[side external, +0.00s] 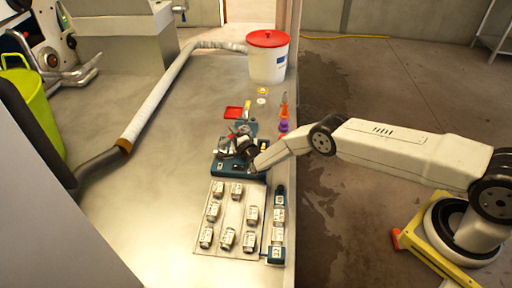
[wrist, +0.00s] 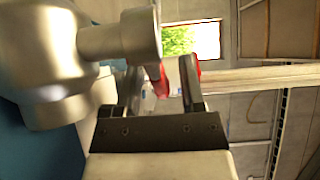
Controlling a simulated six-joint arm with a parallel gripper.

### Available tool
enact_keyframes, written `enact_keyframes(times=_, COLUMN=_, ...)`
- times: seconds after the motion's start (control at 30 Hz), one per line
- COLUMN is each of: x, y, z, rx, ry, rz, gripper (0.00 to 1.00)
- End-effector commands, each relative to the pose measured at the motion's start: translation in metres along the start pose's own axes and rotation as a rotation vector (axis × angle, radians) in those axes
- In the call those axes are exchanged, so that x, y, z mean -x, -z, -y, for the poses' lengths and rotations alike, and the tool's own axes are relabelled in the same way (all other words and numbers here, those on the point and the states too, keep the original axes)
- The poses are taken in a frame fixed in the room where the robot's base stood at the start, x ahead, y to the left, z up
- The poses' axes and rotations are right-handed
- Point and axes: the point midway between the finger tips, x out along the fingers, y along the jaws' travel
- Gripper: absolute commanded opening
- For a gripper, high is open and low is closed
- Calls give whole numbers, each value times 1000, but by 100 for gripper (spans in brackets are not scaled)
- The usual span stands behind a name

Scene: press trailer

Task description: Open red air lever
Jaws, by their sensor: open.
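My gripper (wrist: 162,82) is open in the wrist view, with its two dark fingers apart. A red piece, likely the air lever (wrist: 158,81), shows between the fingers, close to the left one; I cannot tell whether they touch. More red shows behind the right fingertip. A grey metal cylinder body (wrist: 95,42) fills the left and partly hides the left finger. In the side view my gripper (side external: 246,152) is at the small press fixture on its blue base (side external: 228,168). The lever cannot be made out there.
A tray of several small labelled parts (side external: 240,214) lies in front of the fixture, with a blue rail (side external: 279,188) beside it. A red-lidded white bucket (side external: 268,62) stands farther back.

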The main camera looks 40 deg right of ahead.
Motion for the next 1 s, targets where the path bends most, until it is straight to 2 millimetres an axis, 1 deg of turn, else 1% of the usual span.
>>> enact_keyframes(times=0.03, x=0, y=0, z=0, rx=0, ry=0, rz=0, gripper=44)
enact_keyframes(times=0.07, x=0, y=0, z=0, rx=0, ry=0, rz=0, gripper=34)
enact_keyframes(times=0.1, x=0, y=0, z=0, rx=0, ry=0, rz=0, gripper=21)
enact_keyframes(times=0.17, x=0, y=0, z=0, rx=0, ry=0, rz=0, gripper=2)
enact_keyframes(times=0.2, x=0, y=0, z=0, rx=0, ry=0, rz=0, gripper=0)
enact_keyframes(times=1.0, x=0, y=0, z=0, rx=0, ry=1, rz=1, gripper=0)
